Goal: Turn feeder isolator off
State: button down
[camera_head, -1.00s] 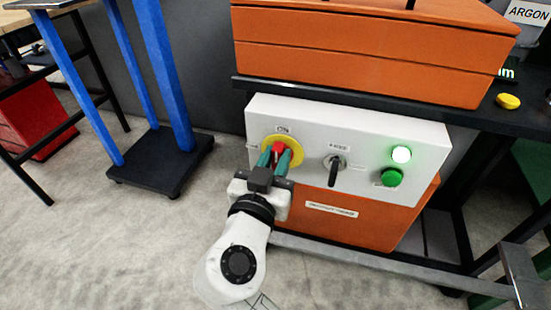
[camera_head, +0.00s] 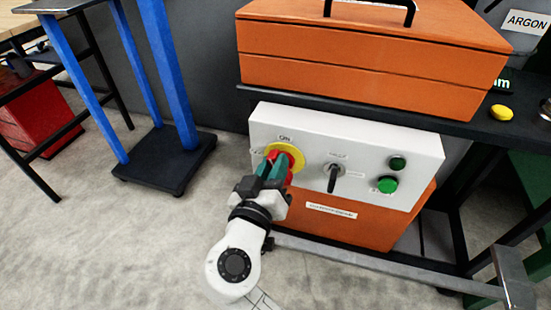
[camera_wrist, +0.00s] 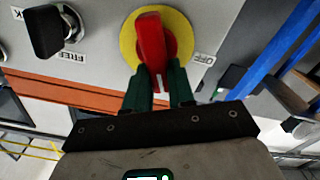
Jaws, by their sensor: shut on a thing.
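The feeder isolator is a red rotary handle (camera_wrist: 150,42) on a yellow disc (camera_head: 298,160), on the left of a white control panel (camera_head: 420,150). In the wrist view, an OFF label (camera_wrist: 203,59) lies beside the disc. In the head view an ON label (camera_head: 285,139) sits above it. My gripper (camera_wrist: 158,84) is shut on the lower end of the handle, with a green finger on each side.
A black selector knob (camera_head: 334,178) is right of the isolator. A green button (camera_head: 386,185) and an unlit green lamp (camera_head: 398,163) are further right. An orange toolbox (camera_head: 370,70) stands on the bench above. Blue stand legs (camera_head: 168,80) are to the left.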

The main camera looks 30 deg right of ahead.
jog(key=n+p, duration=0.1)
jog(key=n, duration=0.1)
jog(key=n+p, duration=0.4)
jog(key=shift+w+a+f+n, duration=0.2)
jog(key=shift+w+n, duration=0.1)
jog(key=shift+w, duration=0.1)
jog(key=shift+w+a+f+n+p, duration=0.1)
jog(key=shift+f+n+p, duration=0.1)
jog(key=shift+n+p, duration=0.7)
jog(key=shift+s+d+f+n+p, duration=0.1)
jog(key=shift+f+n+p, duration=0.15)
jog(key=shift+n+p, duration=0.65)
jog(key=shift+w+a+f+n+p, duration=0.15)
jog(key=shift+n+p, duration=0.4)
jog(key=shift+n, duration=0.65)
jog(key=shift+f, duration=0.1)
jog(key=c, duration=1)
grip_release()
jog(key=shift+o, duration=0.2)
jog(key=p+v, duration=0.1)
jog(key=v, duration=0.9)
jog(key=shift+s+a, duration=0.2)
jog(key=shift+s, duration=0.15)
